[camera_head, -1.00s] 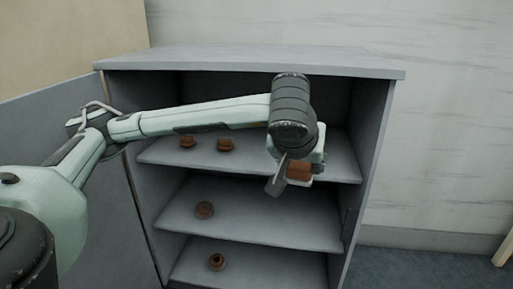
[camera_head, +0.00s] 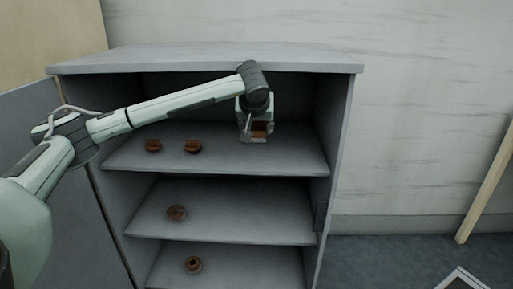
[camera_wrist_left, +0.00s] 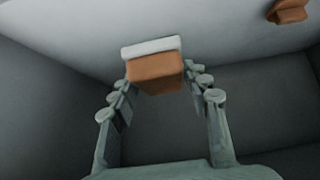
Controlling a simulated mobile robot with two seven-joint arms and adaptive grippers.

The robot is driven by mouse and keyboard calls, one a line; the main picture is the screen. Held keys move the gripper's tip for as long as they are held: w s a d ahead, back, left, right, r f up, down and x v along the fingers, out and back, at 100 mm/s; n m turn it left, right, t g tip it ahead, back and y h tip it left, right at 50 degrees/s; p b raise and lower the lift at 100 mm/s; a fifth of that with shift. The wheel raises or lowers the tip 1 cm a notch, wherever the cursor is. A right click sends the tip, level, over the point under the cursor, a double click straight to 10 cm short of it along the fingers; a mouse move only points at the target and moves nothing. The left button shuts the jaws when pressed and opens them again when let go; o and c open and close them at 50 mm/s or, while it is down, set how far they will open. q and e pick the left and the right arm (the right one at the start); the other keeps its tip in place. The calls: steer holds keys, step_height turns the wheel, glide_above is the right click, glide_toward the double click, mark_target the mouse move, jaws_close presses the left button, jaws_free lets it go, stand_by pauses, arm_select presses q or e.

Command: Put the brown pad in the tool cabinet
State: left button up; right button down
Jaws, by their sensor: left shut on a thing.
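The brown pad (camera_wrist_left: 155,74) is a brown block with a white layer along one edge. It shows between the fingers of my left gripper in the left wrist view (camera_wrist_left: 158,92). In the head view my left gripper (camera_head: 257,136) is shut on the pad (camera_head: 259,127), inside the upper opening of the grey tool cabinet (camera_head: 210,58), above the right part of the top shelf. The cabinet is open at the front. I cannot tell whether the pad touches the shelf. My right gripper is not in view.
Two brown pieces, one on the left (camera_head: 153,145) and one beside it (camera_head: 192,146), sit on the top shelf. A round brown piece (camera_head: 176,213) is on the middle shelf and a brown roll (camera_head: 193,264) on the lower one. The open door (camera_head: 40,100) stands at the left.

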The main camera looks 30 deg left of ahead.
mark_target(257, 137)
arm_select(q)
steer(key=shift+f, duration=1.55)
step_height(257, 137, down, 4)
steer(key=shift+r, duration=0.15)
steer(key=shift+w, duration=0.15)
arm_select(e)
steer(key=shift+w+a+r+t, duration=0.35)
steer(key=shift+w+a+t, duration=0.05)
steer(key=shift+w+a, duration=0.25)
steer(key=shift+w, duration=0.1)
arm_select(q)
steer(key=shift+f+b, duration=0.25)
steer(key=shift+b, duration=0.05)
steer(key=o, duration=1.3)
steer(key=shift+c, duration=0.2)
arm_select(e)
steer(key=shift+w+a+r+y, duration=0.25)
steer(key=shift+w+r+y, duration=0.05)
